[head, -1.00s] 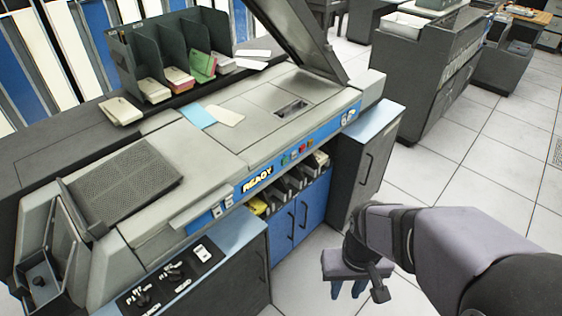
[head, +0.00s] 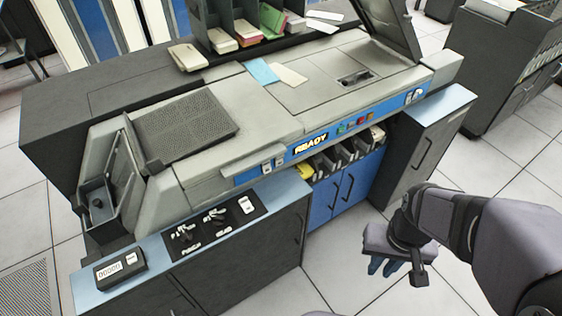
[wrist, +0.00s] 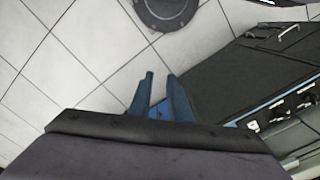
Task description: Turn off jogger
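No part is legibly labelled jogger, so I cannot tell which it is. The grey card machine (head: 215,100) carries a lit READY sign (head: 311,143) and several coloured buttons (head: 352,124). On the blue-grey ledge below is a black switch panel (head: 214,228) with PUNCH and READ knobs and a white rocker switch (head: 246,204). A small dark counter box (head: 121,269) with a white switch stands at the ledge's left end. My gripper (head: 382,270) is in front of the blue cabinet, right of these controls and apart from them. In the wrist view its blue fingers (wrist: 160,78) are slightly apart, with nothing held.
A card rack (head: 240,22) stands on the machine's back. A raised dark lid (head: 397,28) is at its right. Blue cabinet doors (head: 342,187) and a grey cabinet (head: 422,140) are below. Tiled floor (head: 335,255) lies free in front. Another dark cabinet (head: 515,62) stands at the right.

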